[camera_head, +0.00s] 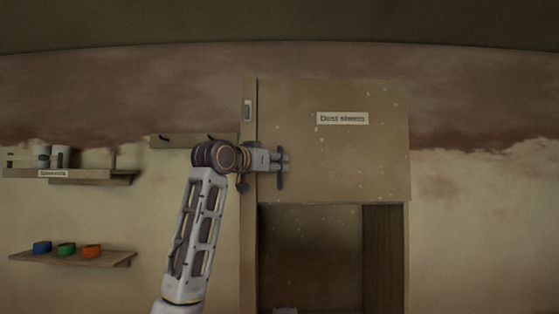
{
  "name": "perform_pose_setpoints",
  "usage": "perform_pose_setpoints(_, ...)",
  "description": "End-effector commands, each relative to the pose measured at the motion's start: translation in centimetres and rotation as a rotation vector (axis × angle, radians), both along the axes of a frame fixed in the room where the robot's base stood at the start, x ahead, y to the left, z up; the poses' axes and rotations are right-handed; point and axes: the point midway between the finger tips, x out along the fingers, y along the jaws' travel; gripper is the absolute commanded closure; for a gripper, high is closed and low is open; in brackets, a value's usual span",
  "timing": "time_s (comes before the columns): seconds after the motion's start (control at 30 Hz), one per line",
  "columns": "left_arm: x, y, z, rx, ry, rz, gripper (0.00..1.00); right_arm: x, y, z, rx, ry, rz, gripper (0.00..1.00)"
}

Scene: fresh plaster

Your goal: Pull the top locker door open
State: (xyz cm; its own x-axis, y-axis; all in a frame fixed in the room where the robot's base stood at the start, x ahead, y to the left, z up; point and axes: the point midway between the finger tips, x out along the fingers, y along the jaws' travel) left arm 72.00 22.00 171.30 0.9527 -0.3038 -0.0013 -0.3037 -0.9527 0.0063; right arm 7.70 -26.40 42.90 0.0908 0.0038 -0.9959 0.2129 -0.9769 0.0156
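The top locker door (340,165) is a tan panel with a "Dust sheets" label (342,118). It looks shut, flush with the locker front. A dark upright handle (280,181) sits near the door's lower left edge. My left gripper (285,160) reaches in from the left and its fingertips are at the handle, overlapping it in the picture. The fingers are small and dim here, so whether they are closed on the handle cannot be told. My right gripper is not in view.
At left, a lower shelf (75,259) holds blue, green and orange rolls, and an upper shelf (95,180) holds pale containers. The wall at right is bare.

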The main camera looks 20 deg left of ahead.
Motion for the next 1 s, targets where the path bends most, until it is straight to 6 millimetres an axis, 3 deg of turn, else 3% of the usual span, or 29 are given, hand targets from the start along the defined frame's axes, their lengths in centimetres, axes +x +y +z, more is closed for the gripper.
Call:
perform_pose_setpoints(0.23,1.8,-0.6,0.1,-0.002,0.001,-0.001,0.65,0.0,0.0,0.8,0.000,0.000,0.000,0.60)
perform_pose_setpoints(0.63,2.1,-0.7,0.0,0.000,0.000,0.000,0.65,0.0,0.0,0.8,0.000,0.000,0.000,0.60)
perform_pose_setpoints(0.9,2.1,-0.7,0.0,0.000,0.000,0.000,0.99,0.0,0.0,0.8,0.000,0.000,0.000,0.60)
perform_pose_setpoints(1.0,2.1,-0.7,0.0,0.000,0.000,0.000,1.00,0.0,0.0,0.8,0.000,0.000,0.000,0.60)
